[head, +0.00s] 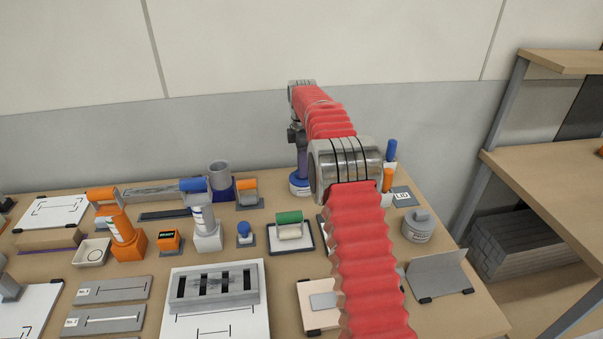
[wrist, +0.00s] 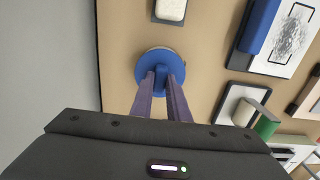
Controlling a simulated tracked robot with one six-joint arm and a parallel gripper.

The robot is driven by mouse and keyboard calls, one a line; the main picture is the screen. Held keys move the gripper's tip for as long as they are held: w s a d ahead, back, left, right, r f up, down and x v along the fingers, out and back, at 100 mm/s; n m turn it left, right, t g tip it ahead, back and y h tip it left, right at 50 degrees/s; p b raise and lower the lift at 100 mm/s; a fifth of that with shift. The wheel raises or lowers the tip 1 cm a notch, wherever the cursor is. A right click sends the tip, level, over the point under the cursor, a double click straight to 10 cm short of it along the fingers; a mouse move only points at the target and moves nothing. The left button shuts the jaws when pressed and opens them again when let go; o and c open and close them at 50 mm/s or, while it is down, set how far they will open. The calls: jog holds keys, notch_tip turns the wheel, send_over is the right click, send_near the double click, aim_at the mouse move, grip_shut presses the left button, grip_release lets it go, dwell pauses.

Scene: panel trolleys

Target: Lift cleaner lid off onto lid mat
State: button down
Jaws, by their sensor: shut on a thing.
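The cleaner jar (head: 300,187), blue with a white label, stands near the back of the table below my gripper. Its round blue lid (wrist: 150,62) shows in the wrist view with an upright knob. My gripper (wrist: 161,82) is shut on that knob from above. In the head view my gripper (head: 301,163) is partly hidden by my arm. I cannot tell whether the lid still sits on the jar or is slightly raised. The lid mat (head: 402,197), dark with a white "LID" label, lies to the right, partly behind my arm, with nothing visible on it.
A grey lidded canister (head: 417,228) stands in front of the mat. The wall is close behind.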

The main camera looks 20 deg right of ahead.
notch_tip(320, 180, up, 10)
dwell(0.6)
dwell(0.7)
